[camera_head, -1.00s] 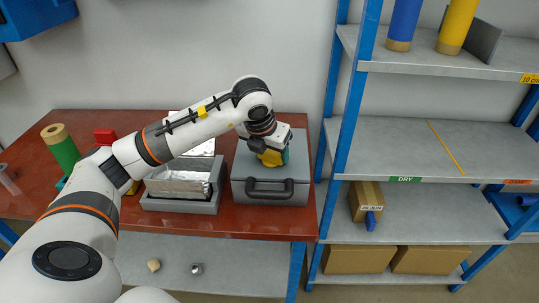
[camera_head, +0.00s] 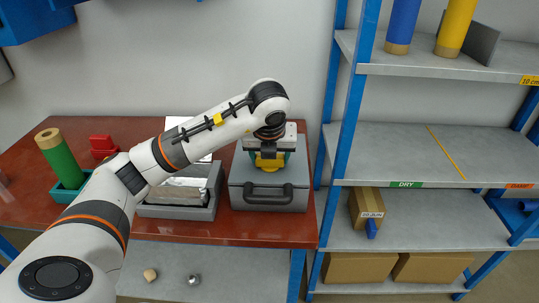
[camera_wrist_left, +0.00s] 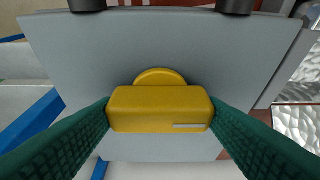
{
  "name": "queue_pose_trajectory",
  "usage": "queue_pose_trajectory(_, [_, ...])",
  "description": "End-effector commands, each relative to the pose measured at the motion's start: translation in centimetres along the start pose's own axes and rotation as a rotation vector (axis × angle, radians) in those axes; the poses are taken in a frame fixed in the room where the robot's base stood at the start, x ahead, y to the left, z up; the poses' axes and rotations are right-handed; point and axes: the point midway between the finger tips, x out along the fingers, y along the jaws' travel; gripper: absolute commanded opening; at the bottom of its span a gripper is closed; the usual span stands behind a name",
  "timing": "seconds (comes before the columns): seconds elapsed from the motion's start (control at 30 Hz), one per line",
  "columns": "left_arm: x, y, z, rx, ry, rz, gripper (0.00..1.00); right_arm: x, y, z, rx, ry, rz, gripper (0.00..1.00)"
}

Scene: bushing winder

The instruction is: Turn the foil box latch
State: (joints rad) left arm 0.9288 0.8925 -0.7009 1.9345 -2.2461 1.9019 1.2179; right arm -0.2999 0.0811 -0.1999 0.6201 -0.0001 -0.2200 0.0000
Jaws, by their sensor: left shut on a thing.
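The grey foil box (camera_head: 268,198) stands closed on the red-brown table, with a black handle (camera_head: 268,190) on its front. Its yellow latch (camera_head: 268,163) sits on top of the lid and shows large in the left wrist view (camera_wrist_left: 160,108). My left gripper (camera_head: 270,157) comes down over the box from above. In the left wrist view its green fingers (camera_wrist_left: 160,110) press on both ends of the yellow latch bar, which lies straight across the picture. A round yellow base shows behind the bar. My right gripper is not in view.
A blue-framed shelf rack (camera_head: 430,150) stands close on the right. My left arm covers part of the table.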

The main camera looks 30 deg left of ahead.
Motion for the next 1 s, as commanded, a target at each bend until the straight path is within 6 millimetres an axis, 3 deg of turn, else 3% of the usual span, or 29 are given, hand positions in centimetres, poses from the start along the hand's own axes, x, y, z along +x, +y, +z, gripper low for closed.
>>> queue_pose_trajectory(0.23, [-0.1,0.0,-0.2,-0.007,0.005,0.001,0.41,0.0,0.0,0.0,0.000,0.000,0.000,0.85])
queue_pose_trajectory(0.27, [-0.1,0.0,-0.2,-0.007,0.005,0.001,0.67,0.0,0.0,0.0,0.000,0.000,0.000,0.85])
queue_pose_trajectory(0.4, [-0.1,0.0,-0.1,-0.006,0.004,0.001,0.85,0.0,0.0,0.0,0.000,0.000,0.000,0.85])
queue_pose_trajectory(0.77, [-0.7,0.0,-0.1,-0.003,0.003,0.003,0.85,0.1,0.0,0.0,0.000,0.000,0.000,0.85])
queue_pose_trajectory(1.0, [-5.3,0.0,-0.2,-0.003,0.009,0.004,0.85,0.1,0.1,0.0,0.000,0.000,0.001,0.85])
